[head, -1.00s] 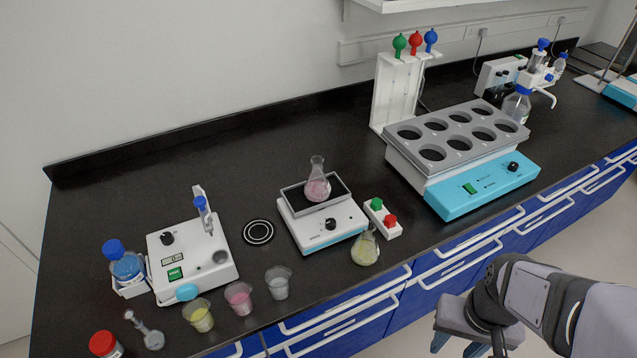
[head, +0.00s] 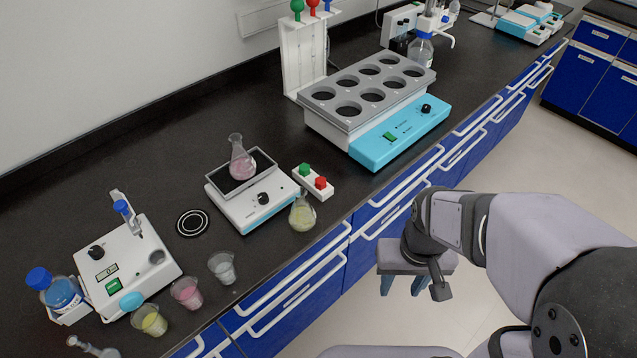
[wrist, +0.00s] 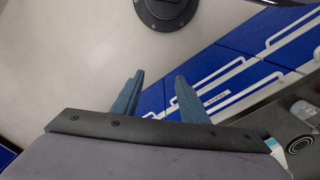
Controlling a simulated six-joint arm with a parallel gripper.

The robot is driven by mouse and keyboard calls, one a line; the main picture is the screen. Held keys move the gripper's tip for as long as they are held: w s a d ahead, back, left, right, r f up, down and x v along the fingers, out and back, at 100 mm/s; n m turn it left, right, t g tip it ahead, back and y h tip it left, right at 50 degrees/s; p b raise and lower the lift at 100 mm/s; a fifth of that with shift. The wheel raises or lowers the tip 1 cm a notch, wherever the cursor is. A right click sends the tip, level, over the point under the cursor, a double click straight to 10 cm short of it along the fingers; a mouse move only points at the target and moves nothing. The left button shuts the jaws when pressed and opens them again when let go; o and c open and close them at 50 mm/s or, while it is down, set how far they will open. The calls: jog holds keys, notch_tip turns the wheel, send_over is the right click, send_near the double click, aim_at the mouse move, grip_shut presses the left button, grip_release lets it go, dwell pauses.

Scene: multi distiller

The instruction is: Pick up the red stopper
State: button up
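A red stopper (head: 321,183) sits beside a green stopper (head: 305,169) in a small white holder (head: 312,189) near the bench's front edge, in the head view. My gripper (head: 402,286) is off the front of the bench, to the right of and below the red stopper in the picture, with its fingers pointing down. In the wrist view my gripper (wrist: 160,80) shows two blue-grey fingers spread apart with nothing between them. The stopper does not show clearly in the wrist view.
A flask of yellow liquid (head: 302,216) stands close in front of the holder. A hot plate (head: 262,208) bearing a pink flask (head: 241,163) is to its left. A multi-hole heating block (head: 352,104) is behind. Blue drawers with white handles (head: 341,268) front the bench.

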jog(key=shift+o, duration=0.7)
jog(key=m+t+h, duration=0.2)
jog(key=m+t, duration=0.2)
jog(key=m, duration=0.1)
send_near(321, 180)
jog(key=shift+p+x, duration=2.1)
jog(key=shift+x, duration=2.1)
jog(key=c, duration=1.1)
